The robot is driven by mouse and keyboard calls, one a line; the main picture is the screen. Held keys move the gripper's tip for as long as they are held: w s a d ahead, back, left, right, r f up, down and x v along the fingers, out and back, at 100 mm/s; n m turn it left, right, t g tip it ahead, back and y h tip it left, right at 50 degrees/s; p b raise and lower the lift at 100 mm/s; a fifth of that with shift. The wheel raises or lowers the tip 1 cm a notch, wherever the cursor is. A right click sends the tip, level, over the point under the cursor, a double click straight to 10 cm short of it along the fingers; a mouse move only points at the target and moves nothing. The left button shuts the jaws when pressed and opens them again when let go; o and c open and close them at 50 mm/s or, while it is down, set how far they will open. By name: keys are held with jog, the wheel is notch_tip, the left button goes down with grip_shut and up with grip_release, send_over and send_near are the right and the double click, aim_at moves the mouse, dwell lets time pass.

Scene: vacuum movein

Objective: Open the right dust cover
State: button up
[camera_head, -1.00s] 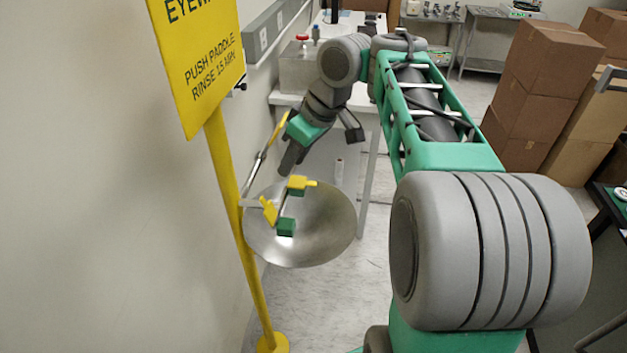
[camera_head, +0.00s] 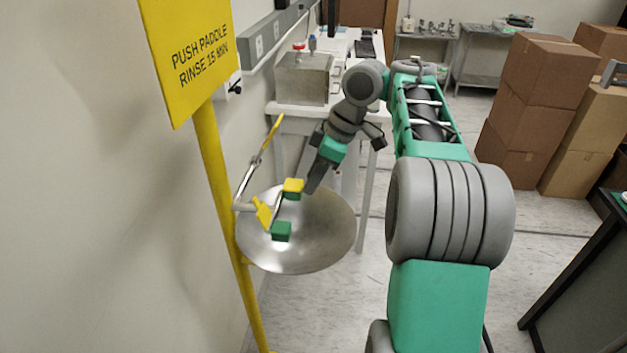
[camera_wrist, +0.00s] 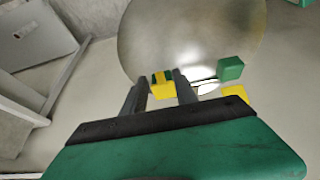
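The eyewash has a shallow steel bowl (camera_head: 330,235) with two green spray heads over it. The right dust cover (camera_head: 293,184), yellow, sits on top of the farther green head (camera_head: 292,197), so it looks closed. The left dust cover (camera_head: 262,213) hangs beside the nearer green head (camera_head: 281,231), whose top is bare. My gripper (camera_head: 309,188) is low over the bowl, just right of the right cover. In the wrist view, my gripper's fingers (camera_wrist: 160,76) are apart, with the right cover (camera_wrist: 162,91) between them. I cannot tell whether they touch it.
A yellow post (camera_head: 222,190) with a sign (camera_head: 190,58) stands left of the bowl by the wall. A yellow paddle (camera_head: 272,132) rises behind the heads. A white table (camera_head: 310,122) stands beyond. Stacked boxes (camera_head: 540,100) are at right; floor between is clear.

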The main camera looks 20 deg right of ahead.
jog(key=shift+c, duration=0.2)
grip_shut()
jog(key=shift+r, duration=0.1)
dwell(1.0)
